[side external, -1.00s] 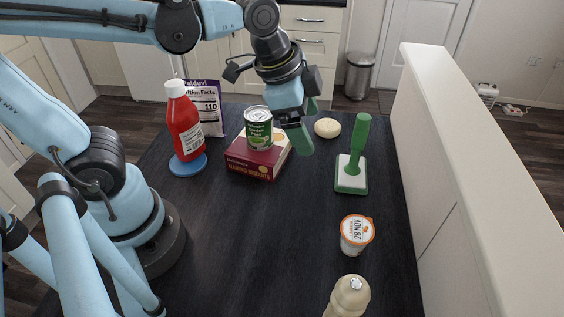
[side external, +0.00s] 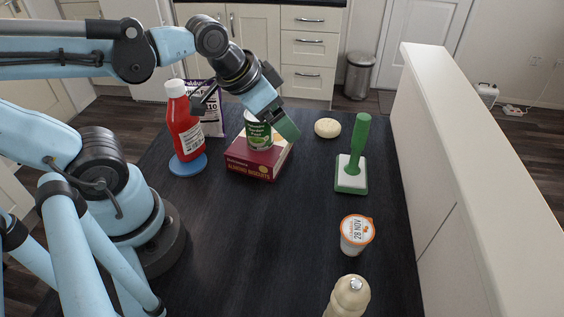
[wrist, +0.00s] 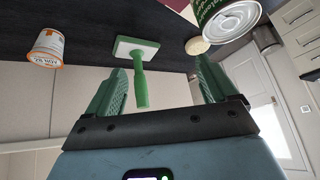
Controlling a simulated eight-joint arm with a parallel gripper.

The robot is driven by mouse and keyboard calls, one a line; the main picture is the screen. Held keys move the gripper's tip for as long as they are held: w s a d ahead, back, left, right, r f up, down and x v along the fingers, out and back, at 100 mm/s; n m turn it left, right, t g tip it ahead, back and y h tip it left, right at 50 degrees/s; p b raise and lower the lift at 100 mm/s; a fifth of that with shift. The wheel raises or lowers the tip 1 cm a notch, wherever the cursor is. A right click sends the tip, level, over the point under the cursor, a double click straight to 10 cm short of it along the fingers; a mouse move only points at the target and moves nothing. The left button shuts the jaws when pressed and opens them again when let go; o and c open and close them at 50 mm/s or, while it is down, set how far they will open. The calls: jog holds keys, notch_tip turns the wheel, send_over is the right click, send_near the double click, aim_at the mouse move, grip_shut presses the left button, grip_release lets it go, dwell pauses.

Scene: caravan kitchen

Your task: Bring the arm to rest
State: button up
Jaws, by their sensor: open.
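My gripper (side external: 277,119) is open and empty. In the side external view it is in the air over the red biscuit box, close to the green-labelled can, and partly hides the can. In the wrist view its two green fingers (wrist: 156,88) stand wide apart with nothing between them in their grip. The can (side external: 258,136) stands upright on the red box (side external: 252,164). The can's metal end also shows in the wrist view (wrist: 229,22).
A red sauce bottle (side external: 185,128) stands on a blue disc (side external: 187,167), by a purple-white packet (side external: 212,115). A green-handled brush (side external: 352,170), pale round item (side external: 327,128), yoghurt cup (side external: 356,235) and pepper mill (side external: 348,298) stand right. The dark worktop's middle (side external: 265,245) is clear.

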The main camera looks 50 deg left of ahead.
jog(key=w+d+r+m+g+h, duration=0.1)
jog(key=w+d+r+m+g, duration=0.15)
jog(key=d+m, duration=0.8)
jog(key=m+g, duration=0.4)
jog(key=m, duration=0.8)
send_near(358, 227)
jog(key=shift+g+y, duration=0.25)
jog(key=shift+y, duration=0.25)
jog(key=f, duration=0.6)
jog(key=d+f, duration=0.1)
jog(key=f, duration=0.3)
jog(key=shift+d, duration=0.1)
jog(key=shift+r, duration=0.1)
